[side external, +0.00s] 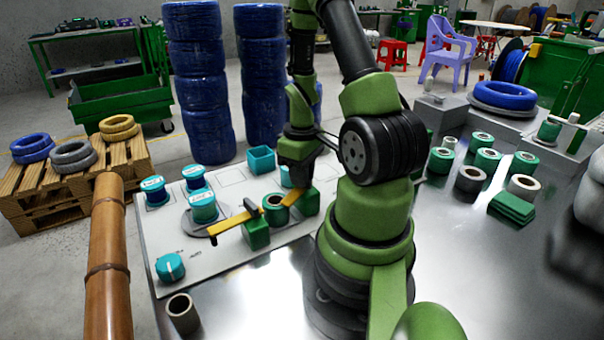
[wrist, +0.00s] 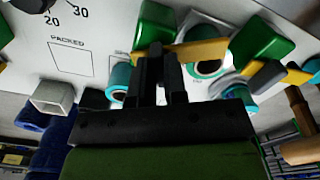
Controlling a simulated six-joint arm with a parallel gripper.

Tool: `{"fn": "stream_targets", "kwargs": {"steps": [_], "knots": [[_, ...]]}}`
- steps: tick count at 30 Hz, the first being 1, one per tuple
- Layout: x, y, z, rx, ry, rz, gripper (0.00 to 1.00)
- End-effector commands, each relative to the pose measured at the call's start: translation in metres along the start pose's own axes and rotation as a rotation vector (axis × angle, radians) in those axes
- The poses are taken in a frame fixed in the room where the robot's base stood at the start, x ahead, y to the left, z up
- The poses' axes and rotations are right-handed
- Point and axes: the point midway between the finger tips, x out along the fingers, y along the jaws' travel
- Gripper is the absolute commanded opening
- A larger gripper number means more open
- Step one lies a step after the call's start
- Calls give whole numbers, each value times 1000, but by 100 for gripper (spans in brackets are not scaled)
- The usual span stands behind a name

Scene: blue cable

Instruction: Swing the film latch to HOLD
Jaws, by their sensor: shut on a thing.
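My gripper (side external: 297,178) points down over this right part. In the wrist view, the gripper fingers (wrist: 164,76) are close together at the yellow bar (wrist: 200,50), shut on it. The fingers hide part of the grip. No HOLD mark is readable.
A teal square box (side external: 261,160) is behind. A bamboo pole (side external: 108,260) stands left. Several rolls (side external: 470,180) are on the right table. The panel's front middle is clear.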

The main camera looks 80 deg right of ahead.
Motion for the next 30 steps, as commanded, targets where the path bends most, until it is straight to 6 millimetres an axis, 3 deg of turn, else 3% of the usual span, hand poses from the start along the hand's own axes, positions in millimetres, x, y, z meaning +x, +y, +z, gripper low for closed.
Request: {"fn": "stream_targets", "kwargs": {"steps": [15,30], "knots": [[0,0,-1,398,3,1,0],[-1,0,-1,515,4,1,0]]}}
